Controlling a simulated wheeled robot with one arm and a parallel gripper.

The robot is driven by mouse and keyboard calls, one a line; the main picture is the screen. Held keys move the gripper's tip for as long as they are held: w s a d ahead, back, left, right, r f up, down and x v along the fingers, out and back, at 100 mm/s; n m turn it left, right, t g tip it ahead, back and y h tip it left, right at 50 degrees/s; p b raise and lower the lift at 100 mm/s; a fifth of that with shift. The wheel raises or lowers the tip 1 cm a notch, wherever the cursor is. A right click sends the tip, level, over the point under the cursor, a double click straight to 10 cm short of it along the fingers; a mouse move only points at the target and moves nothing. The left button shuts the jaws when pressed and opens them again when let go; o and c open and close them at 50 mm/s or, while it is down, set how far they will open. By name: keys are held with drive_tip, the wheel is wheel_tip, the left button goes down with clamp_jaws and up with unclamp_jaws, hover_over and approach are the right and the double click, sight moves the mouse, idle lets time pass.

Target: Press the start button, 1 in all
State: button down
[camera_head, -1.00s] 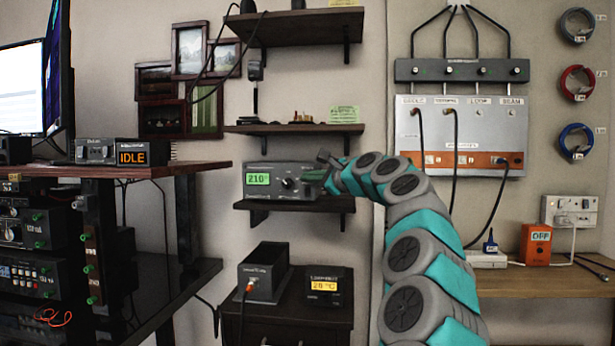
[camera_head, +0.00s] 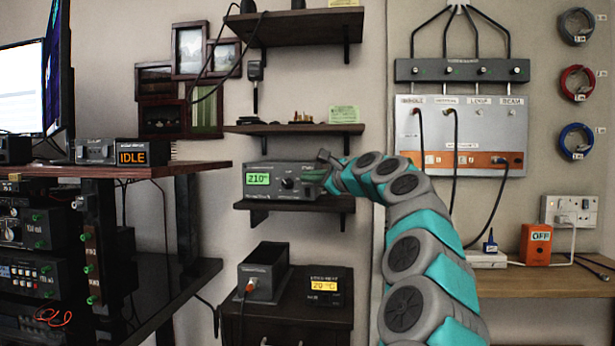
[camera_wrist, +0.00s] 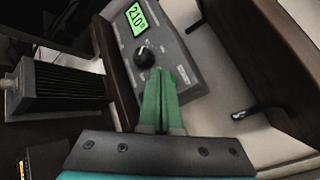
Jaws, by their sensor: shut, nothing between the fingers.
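The tuner box (camera_head: 272,196) is a grey unit on the middle wall shelf, with a green display (camera_head: 258,179) reading about 210 and a black knob (camera_head: 287,183). In the wrist view the tuner's face (camera_wrist: 185,90) is tilted, with the display (camera_wrist: 137,19) and knob (camera_wrist: 144,56) above my fingers. My gripper (camera_wrist: 160,74) is shut and empty, its green fingertips at the face just below and right of the knob. I cannot tell whether they touch it. No start button shows clearly; the fingers cover part of the face. In the head view my gripper (camera_head: 322,175) is at the tuner's right side.
The tuner's shelf (camera_head: 259,207) is dark wood. Another shelf (camera_head: 280,129) hangs above it. A black box (camera_head: 264,275) and a small display unit (camera_head: 325,287) stand on a cabinet below. An IDLE sign (camera_head: 131,157) is on the left desk; an orange OFF box (camera_head: 536,244) stands right.

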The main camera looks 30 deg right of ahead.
drive_tip(key=shift+w+d+r+p, duration=0.1)
drive_tip(key=shift+w+d+p, duration=0.15)
drive_tip(key=shift+p, duration=0.35)
drive_tip(key=shift+w+d+p, duration=0.2)
drive_tip(key=shift+w+p, duration=0.2)
drive_tip(key=shift+p, duration=0.25)
idle(0.8)
drive_tip(key=shift+s, duration=0.1)
drive_tip(key=shift+s+a, duration=0.45)
drive_tip(key=shift+s, duration=0.1)
idle(0.4)
drive_tip(key=s+a, duration=0.2)
drive_tip(key=s, duration=0.2)
drive_tip(key=shift+s+a, duration=0.1)
drive_tip(key=shift+a, duration=0.3)
idle(0.5)
